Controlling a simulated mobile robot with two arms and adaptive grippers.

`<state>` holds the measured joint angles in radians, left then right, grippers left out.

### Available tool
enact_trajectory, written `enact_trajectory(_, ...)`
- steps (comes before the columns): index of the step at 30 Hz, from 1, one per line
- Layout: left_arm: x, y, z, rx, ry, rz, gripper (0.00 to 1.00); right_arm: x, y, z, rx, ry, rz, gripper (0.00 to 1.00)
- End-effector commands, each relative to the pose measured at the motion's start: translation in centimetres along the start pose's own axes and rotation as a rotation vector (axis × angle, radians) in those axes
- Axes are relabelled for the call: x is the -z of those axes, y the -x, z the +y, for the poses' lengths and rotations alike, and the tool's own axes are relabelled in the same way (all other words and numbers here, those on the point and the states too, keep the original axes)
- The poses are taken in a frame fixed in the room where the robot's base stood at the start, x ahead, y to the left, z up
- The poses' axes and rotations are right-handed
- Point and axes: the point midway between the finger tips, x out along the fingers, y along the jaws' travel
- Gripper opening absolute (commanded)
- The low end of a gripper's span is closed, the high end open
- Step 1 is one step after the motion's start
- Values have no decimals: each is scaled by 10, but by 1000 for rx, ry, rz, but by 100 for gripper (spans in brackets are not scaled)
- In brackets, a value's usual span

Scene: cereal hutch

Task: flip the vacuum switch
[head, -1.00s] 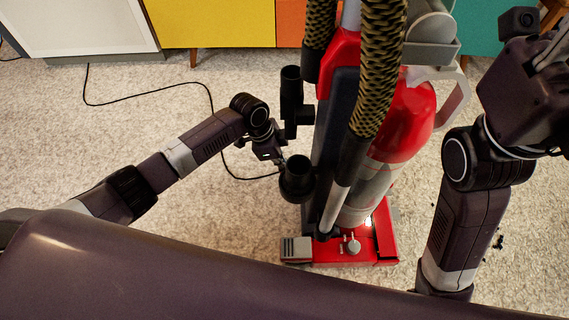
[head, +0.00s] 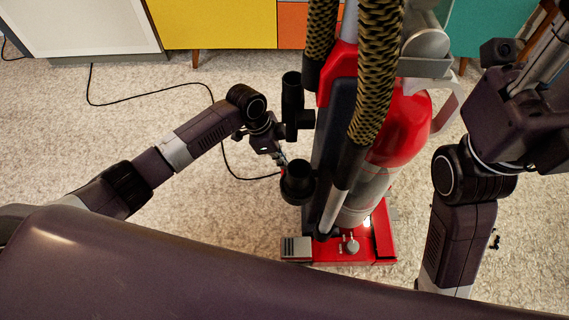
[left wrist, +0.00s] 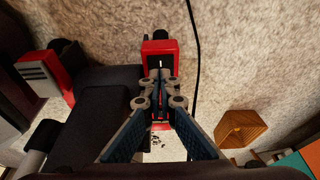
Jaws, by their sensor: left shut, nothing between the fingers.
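The upright red and grey vacuum (head: 405,125) stands on the carpet in the middle of the head view. My left gripper (head: 280,158) is at its left side, partly hidden by a black tube end. In the left wrist view my left gripper (left wrist: 160,85) has its fingertips together and empty. Just beyond them is a small red and black part (left wrist: 158,55) with a pale slot; I cannot tell if it is the switch or if the fingertips touch it. My right gripper's fingers are not clear; its wrist is at the right of the vacuum.
Black patterned hoses (head: 378,70) rise in front of the vacuum. A black cord (head: 150,92) lies on the carpet (head: 60,130) to the left. Coloured cabinets (head: 212,22) line the back. The left carpet is otherwise clear.

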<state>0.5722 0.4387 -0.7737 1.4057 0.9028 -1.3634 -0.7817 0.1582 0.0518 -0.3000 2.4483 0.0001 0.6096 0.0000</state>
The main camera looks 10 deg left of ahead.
Motion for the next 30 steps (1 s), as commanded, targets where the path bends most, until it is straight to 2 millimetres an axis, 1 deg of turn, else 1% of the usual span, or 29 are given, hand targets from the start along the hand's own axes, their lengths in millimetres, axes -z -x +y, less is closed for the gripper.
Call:
enact_trajectory(1, -1, 12, -2, 5, -1, -1, 0, 0, 0, 0, 0, 0, 0, 36)
enact_trajectory(6, -1, 50, -2, 5, -1, -1, 0, 0, 0, 0, 0, 0, 0, 36)
enact_trajectory(9, 0, 69, -1, 5, -1, 0, 0, 0, 0, 0, 0, 0, 1, 36)
enact_trajectory(12, -1, 82, -1, 3, 0, 0, 0, 0, 0, 0, 0, 0, 0, 36)
enact_trajectory(15, -1, 91, 0, 2, 0, -1, 0, 0, 0, 0, 0, 0, 0, 36)
enact_trajectory(18, 0, 95, 0, 2, 0, -1, 0, 0, 0, 0, 0, 0, 0, 36)
enact_trajectory(30, 0, 95, 0, 1, 1, -1, 0, 0, 0, 0, 0, 0, 0, 36)
